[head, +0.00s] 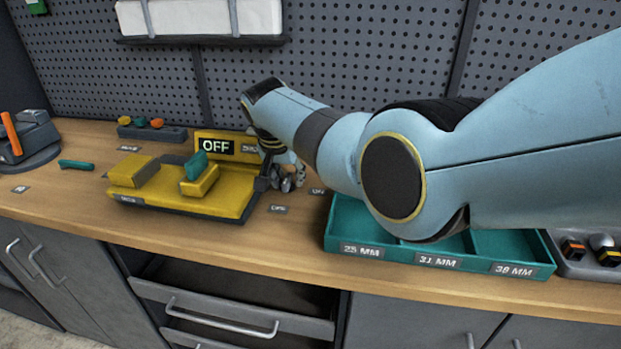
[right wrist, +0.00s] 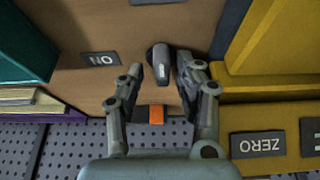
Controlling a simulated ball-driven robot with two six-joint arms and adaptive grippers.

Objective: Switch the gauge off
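The yellow gauge (head: 225,203) stands on the bench, with a dark display (head: 216,146) that reads OFF. A teal part (head: 196,167) sits on it. My right gripper (head: 284,182) is low at the gauge's right end. In the right wrist view the right gripper (right wrist: 160,72) is open, its fingers either side of a small grey lever (right wrist: 161,62). I cannot tell whether they touch it. An ON label (right wrist: 101,59) lies beside the lever, and the gauge (right wrist: 270,60) is at the right. An OFF label (head: 278,209) shows near the gripper. My left gripper is not in view.
A teal tray (head: 438,261) with millimetre labels stands right of the gauge, partly hidden by my right arm. A teal tool (head: 76,165) lies on the left. A grey holder (head: 152,131) stands behind the gauge. The bench between gauge and front edge is clear.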

